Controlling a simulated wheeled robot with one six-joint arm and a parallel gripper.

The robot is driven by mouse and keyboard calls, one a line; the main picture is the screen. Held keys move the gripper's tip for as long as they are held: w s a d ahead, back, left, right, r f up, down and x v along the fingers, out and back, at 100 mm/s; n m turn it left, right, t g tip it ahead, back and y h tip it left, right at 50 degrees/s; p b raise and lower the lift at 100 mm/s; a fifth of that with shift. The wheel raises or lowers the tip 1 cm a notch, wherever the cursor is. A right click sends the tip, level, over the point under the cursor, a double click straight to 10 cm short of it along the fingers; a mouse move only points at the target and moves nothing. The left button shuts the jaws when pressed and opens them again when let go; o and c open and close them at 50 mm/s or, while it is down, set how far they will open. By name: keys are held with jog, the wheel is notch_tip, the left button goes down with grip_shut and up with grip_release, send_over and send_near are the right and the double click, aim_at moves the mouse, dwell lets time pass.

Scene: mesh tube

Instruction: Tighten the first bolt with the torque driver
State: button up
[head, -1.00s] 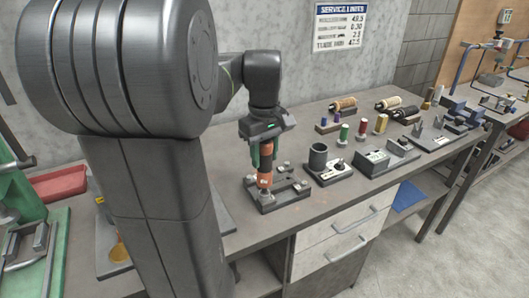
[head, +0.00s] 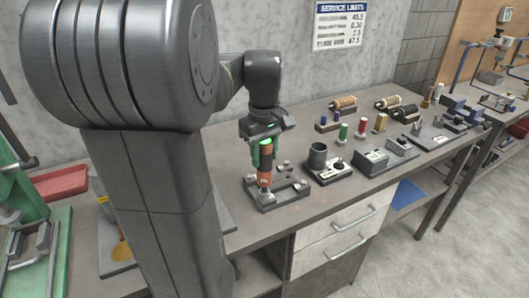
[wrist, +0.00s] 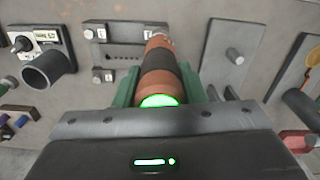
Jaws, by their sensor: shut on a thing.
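The torque driver (head: 265,167) is orange with a dark band and stands upright in my gripper (head: 265,153). My gripper's green fingers are shut around its upper body. The driver's top glows green, also in the wrist view (wrist: 158,100). Its lower end is at the near-left corner of a dark bolt plate (head: 292,201) on the bench. The plate also shows in the wrist view (wrist: 122,68), with the driver's far end at one corner. The bolt under the driver's tip is hidden, so I cannot tell its seating. Other bolt heads (head: 302,184) show at the plate's other corners.
A dark cup (head: 317,156) on a base stands just right of the plate. Thread spools (head: 343,131) and small fixtures (head: 377,157) fill the bench farther right. A red tray (head: 62,182) lies at left. Some bare bench (head: 310,212) shows in front of the plate.

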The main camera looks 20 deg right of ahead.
jog(key=shift+r+p, duration=2.35)
jog(key=shift+r, duration=0.5)
